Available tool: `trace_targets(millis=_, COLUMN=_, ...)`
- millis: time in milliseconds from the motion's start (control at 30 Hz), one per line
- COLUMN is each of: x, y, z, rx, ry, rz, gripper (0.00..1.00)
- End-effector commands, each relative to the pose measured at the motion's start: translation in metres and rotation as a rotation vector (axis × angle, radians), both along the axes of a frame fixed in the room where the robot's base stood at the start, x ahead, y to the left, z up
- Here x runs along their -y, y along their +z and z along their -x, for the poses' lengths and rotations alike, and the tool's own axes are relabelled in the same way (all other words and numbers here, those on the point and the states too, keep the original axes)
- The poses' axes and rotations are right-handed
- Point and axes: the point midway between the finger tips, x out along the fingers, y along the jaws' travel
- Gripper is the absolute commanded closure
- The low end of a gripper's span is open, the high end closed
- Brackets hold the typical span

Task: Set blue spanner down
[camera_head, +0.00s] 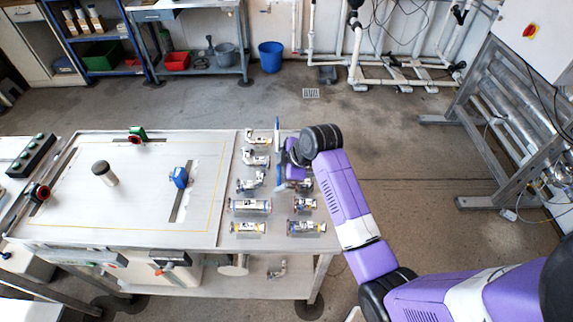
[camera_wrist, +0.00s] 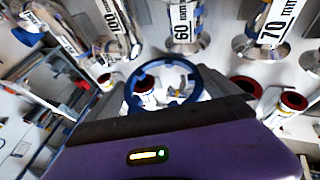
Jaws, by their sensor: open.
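The blue spanner (camera_head: 277,128) shows in the head view as a narrow blue shape at the right part of the table, beside my gripper (camera_head: 284,165). In the wrist view a blue ring, which looks like the end of the spanner (camera_wrist: 134,76), lies just beyond the front of my gripper (camera_wrist: 165,98), between its grey fingers. My gripper is open and low over the fittings. The rest of the spanner is partly hidden by my gripper. I cannot tell whether the spanner touches the table or the fingers.
A blue bucket (camera_head: 271,56) stands on the floor behind.

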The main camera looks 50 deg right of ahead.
Motion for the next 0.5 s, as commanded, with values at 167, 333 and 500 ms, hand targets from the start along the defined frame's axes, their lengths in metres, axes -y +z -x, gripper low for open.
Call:
trace_targets(millis=167, x=-0.001, y=0.024, z=0.014, rx=0.004, ry=-0.001, rz=0.003, gripper=0.0)
trace_targets(millis=333, x=-0.002, y=0.055, z=0.033, rx=0.004, ry=-0.002, rz=0.001, gripper=0.0)
trace_targets(millis=500, x=-0.004, y=0.08, z=0.049, rx=0.003, ry=-0.002, rz=0.001, gripper=0.0)
